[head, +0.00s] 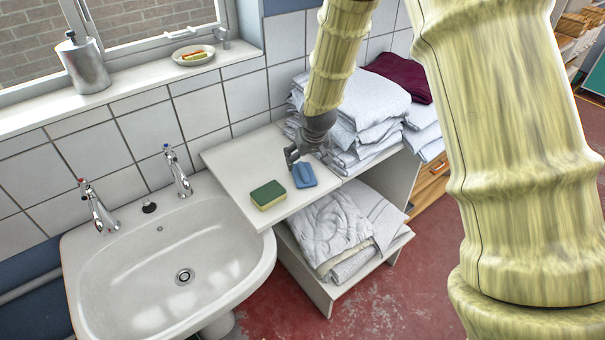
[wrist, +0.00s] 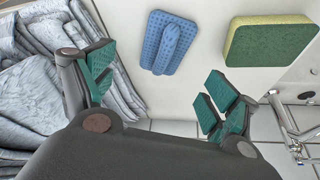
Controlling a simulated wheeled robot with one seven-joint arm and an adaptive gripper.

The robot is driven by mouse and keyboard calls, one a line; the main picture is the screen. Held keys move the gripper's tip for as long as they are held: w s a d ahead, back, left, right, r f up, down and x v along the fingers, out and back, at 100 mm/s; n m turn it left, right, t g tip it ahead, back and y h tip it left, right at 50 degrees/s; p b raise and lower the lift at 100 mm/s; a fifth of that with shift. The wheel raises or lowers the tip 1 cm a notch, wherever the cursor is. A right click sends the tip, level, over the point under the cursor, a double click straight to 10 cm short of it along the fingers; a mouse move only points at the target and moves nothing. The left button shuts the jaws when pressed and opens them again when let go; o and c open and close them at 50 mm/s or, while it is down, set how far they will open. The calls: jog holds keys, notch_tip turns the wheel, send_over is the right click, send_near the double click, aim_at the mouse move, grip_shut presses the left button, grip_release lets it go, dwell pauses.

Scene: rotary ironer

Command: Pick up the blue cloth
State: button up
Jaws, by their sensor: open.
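The blue cloth (head: 304,175) lies folded on the white shelf top, to the right of the sponge in the head view. In the wrist view the blue cloth (wrist: 169,43) shows a waffle texture and a raised fold along its middle. My gripper (head: 291,157) is just behind the cloth in the head view, over the shelf top. In the wrist view my gripper (wrist: 155,88) has its teal-padded fingers wide apart, with nothing between them. The cloth lies beyond the fingertips and looks apart from them.
A green and yellow sponge (head: 268,195) lies close to the cloth, near the sink (head: 170,270). Stacked pale linens (head: 370,105) stand at the right behind my gripper. More linens (head: 335,232) fill the lower shelf. The tiled wall (head: 200,105) is close behind.

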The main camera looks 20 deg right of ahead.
aim_at(304, 169)
jog(key=shift+x, duration=1.35)
jog(key=shift+a+p+x, duration=0.15)
jog(key=shift+p+x, duration=0.55)
jog(key=shift+a+p+x, duration=0.15)
jog(key=shift+p+x, duration=0.5)
jog(key=shift+x, duration=0.1)
jog(key=shift+p+x, duration=0.3)
jog(key=shift+x, duration=0.8)
jog(key=shift+w, duration=0.1)
jog(key=c, duration=1.1)
jog(key=shift+r, duration=0.1)
